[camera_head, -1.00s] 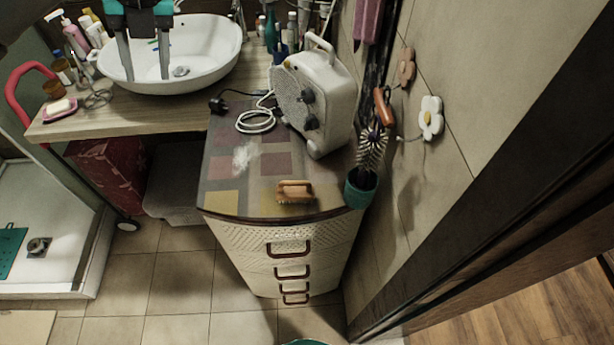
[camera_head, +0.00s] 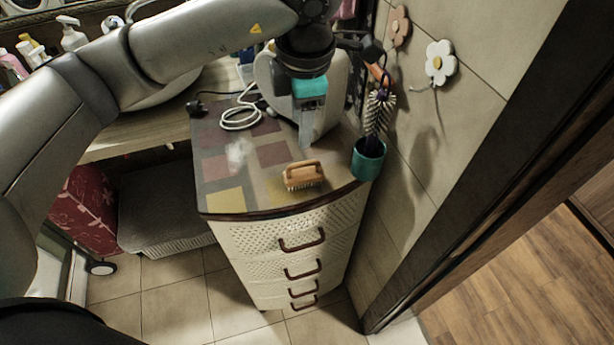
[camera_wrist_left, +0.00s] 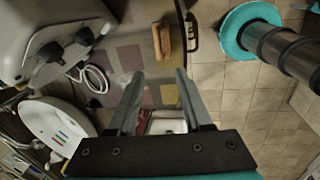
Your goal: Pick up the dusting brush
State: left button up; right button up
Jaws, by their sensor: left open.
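A wooden brush with a curved handle and pale bristles (camera_head: 304,175) lies on the drawer cabinet's top, close to its front edge. I take it as the dusting brush. It also shows in the left wrist view (camera_wrist_left: 161,41), beyond the fingertips. My left gripper (camera_head: 306,142) points down over the cabinet top, just behind the brush and apart from it. In the left wrist view its two fingers (camera_wrist_left: 158,76) are spread with nothing between them. The right gripper is not in view.
A teal cup (camera_head: 368,160) with a round bristle brush (camera_head: 379,110) stands right of the wooden brush, by the wall. A cream heater (camera_head: 268,80) stands behind my gripper. Its white cable (camera_head: 238,119) lies to the left. A pale dusty smudge (camera_head: 238,153) marks the cabinet top.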

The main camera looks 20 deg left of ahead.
aim_at(300, 164)
pick_arm(q)
jog(key=f, duration=0.4)
jog(key=w+f, duration=0.1)
jog(key=f, duration=0.2)
jog(key=w+a+f, duration=0.1)
jog(key=f, duration=0.3)
jog(key=shift+w+f+p, duration=0.15)
jog(key=shift+f+p, duration=0.2)
jog(key=shift+p, duration=0.05)
grip_shut()
dwell(0.9)
